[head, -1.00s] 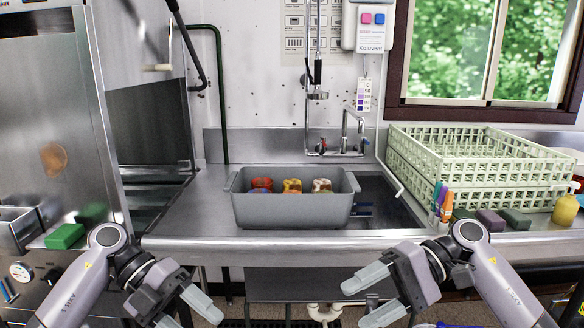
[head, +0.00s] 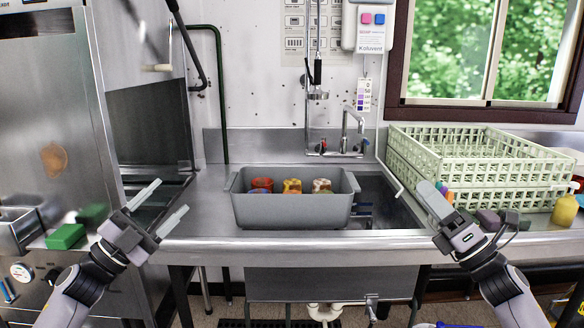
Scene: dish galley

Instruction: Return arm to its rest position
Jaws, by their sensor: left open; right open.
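My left gripper (head: 160,207) is open and empty, in front of the left end of the steel counter, left of the grey tub. My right gripper (head: 434,200) points up and to the left at the right side of the counter, in front of the green rack. Its jaws are open, with nothing seen between them.
Several coloured items, among them a red one (head: 262,184), sit in the tub. The sink basin (head: 385,205) lies right of it, below a faucet (head: 350,130). A pale green rack (head: 480,165) and a yellow bottle (head: 565,209) stand at right. A green block (head: 65,236) lies at far left.

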